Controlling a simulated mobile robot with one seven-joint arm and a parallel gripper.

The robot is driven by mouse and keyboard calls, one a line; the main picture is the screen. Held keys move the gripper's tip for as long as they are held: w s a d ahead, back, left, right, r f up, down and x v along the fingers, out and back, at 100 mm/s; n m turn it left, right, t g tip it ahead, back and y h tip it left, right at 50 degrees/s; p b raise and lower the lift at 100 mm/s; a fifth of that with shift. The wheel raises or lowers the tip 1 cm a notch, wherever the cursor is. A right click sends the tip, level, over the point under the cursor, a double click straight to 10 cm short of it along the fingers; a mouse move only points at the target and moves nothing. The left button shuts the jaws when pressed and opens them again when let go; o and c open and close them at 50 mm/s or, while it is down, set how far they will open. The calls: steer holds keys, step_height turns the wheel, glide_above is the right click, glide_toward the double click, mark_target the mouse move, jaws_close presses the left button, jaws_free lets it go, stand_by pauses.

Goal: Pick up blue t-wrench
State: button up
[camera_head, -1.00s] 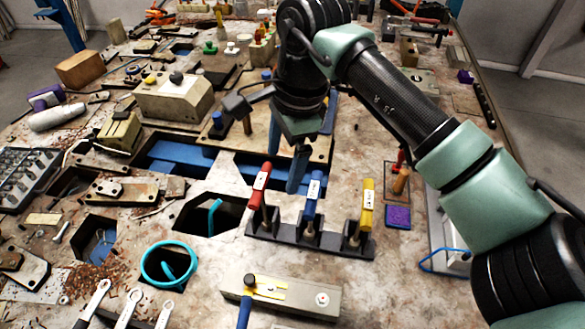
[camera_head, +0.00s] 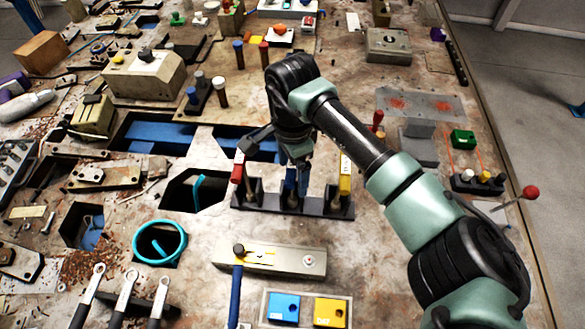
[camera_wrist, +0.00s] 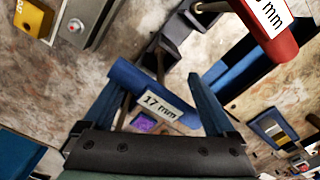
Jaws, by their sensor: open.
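The blue t-wrench (camera_head: 289,184) stands in the middle of a dark rack (camera_head: 314,208), largely covered by my gripper (camera_head: 297,178) in the head view. In the wrist view its blue handle (camera_wrist: 155,97), labelled "17 mm", lies diagonally across the space between the two fingers of my gripper (camera_wrist: 158,82). The fingers are apart and not closed on it. The handle's left end overlaps one finger in the picture; I cannot tell whether they touch.
A red t-wrench (camera_head: 238,167) stands left of the blue one, close by in the wrist view (camera_wrist: 268,28). A yellow t-wrench (camera_head: 345,176) stands to the right. A grey block (camera_head: 272,258) lies in front of the rack. Recesses open at the left.

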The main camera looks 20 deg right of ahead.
steer(key=shift+f, duration=0.95)
steer(key=shift+c, duration=0.3)
jaws_close()
steer(key=shift+r, duration=0.1)
